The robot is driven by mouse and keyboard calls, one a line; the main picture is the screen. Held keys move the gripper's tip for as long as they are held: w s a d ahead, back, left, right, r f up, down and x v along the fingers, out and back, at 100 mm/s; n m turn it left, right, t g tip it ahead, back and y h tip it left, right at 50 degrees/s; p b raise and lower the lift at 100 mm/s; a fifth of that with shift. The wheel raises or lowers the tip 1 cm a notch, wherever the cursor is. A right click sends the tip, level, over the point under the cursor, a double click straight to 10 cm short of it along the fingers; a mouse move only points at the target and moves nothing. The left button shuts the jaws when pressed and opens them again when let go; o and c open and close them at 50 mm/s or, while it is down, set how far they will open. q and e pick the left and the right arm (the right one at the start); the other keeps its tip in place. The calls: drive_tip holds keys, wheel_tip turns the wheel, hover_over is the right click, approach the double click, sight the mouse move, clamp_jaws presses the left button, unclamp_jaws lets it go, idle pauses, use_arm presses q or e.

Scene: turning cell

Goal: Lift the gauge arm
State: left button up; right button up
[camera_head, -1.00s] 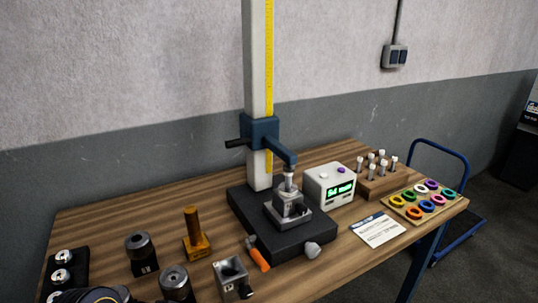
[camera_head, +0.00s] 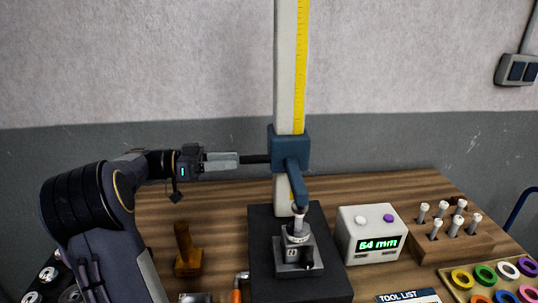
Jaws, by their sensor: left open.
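The gauge arm (camera_head: 291,150) is a dark blue block on a tall pale column (camera_head: 284,60) with a yellow scale. Its arm reaches forward and down to a probe above a grey metal block (camera_head: 298,252) on the black base (camera_head: 325,285). I cannot tell whether the probe touches that block. A black handle (camera_head: 257,159) sticks out left from the blue block. My left gripper (camera_head: 238,160) comes in from the left, open, with its fingertips at the handle's outer end. Whether the handle lies between the fingers is unclear. My right gripper is not in view.
A display box (camera_head: 370,234) reading 64 mm stands right of the base. A wooden pin block (camera_head: 450,240) and a tray of coloured rings (camera_head: 500,280) are further right. A brass-coloured post (camera_head: 186,250) stands below my left forearm.

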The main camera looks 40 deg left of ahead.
sight(240, 157)
use_arm(q)
drive_tip(key=d, duration=0.1)
drive_tip(key=w+d, duration=0.1)
drive_tip(key=d+p, duration=0.1)
drive_tip(key=shift+w+d+r, duration=0.15)
drive_tip(key=shift+w+r, duration=0.15)
drive_tip(key=shift+w, duration=0.05)
drive_tip(key=shift+w+d+f+p, duration=0.2)
drive_tip(key=shift+w+d+p, duration=0.1)
drive_tip(key=shift+w+d, duration=1)
drive_tip(key=shift+w, duration=0.05)
clamp_jaws()
